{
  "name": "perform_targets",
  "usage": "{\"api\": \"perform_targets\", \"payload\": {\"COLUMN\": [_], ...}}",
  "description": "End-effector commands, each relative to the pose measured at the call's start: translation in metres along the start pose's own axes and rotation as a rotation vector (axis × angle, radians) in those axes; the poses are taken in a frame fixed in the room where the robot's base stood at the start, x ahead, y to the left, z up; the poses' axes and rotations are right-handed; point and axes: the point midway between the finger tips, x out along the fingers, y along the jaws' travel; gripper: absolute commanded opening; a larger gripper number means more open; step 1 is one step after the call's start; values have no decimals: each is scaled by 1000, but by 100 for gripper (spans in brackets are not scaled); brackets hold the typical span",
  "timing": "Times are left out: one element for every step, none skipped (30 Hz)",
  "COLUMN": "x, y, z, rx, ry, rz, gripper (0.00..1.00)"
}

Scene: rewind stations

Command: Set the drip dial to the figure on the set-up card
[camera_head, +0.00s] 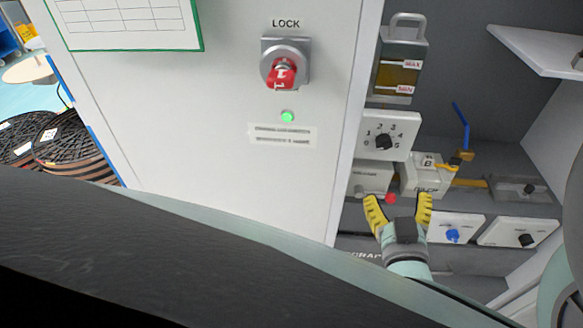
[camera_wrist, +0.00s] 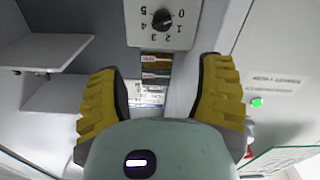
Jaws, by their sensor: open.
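The drip dial (camera_head: 384,141) is a black knob on a white plate with figures around it, under an oil reservoir (camera_head: 397,80). It also shows upside down at the top of the wrist view (camera_wrist: 162,19), with figures 0 to 5. I cannot tell which figure its pointer marks. My gripper (camera_head: 398,200) has yellow fingers spread apart with nothing between them. It is below the dial in the head view and apart from it. A green-framed sheet with a table (camera_head: 125,22), perhaps the set-up card, is cut off at the top left; its figures are unreadable.
A red LOCK switch (camera_head: 283,72) and a green lamp (camera_head: 287,117) are on the grey door panel to the left. A valve with a blue lever (camera_head: 461,128), a red button (camera_head: 389,197) and a blue knob (camera_head: 452,235) are near my gripper. A shelf juts out upper right (camera_head: 540,45).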

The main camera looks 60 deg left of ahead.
Motion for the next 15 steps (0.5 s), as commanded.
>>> {"api": "perform_targets", "payload": {"x": [0,1,3,5,7,11,14,17,22,26,30,36,40,44,49], "y": [-4,-5,-5,-5,-4,-4,-4,-4,-4,-4,-4,-5,-5,-5,-5], "z": [3,3,2,1,0,-1,-1,-1,-1,-1,-2,-2,-2,-1,-1], "rx": [0,0,0,0,1,1,1,0,-1,-1,0,1,0,0,1], "ry": [-4,-6,-7,-6,-5,-3,-3,-4,-6,-6,-5,-3,-4,-6,-7], "rz": [-14,-17,-19,-19,-18,-17,-17,-18,-18,-18,-17,-18,-19,-20,-19], "gripper": [68,68,68,68,68,68,68,68,68,68,68,68,68,68,68]}}
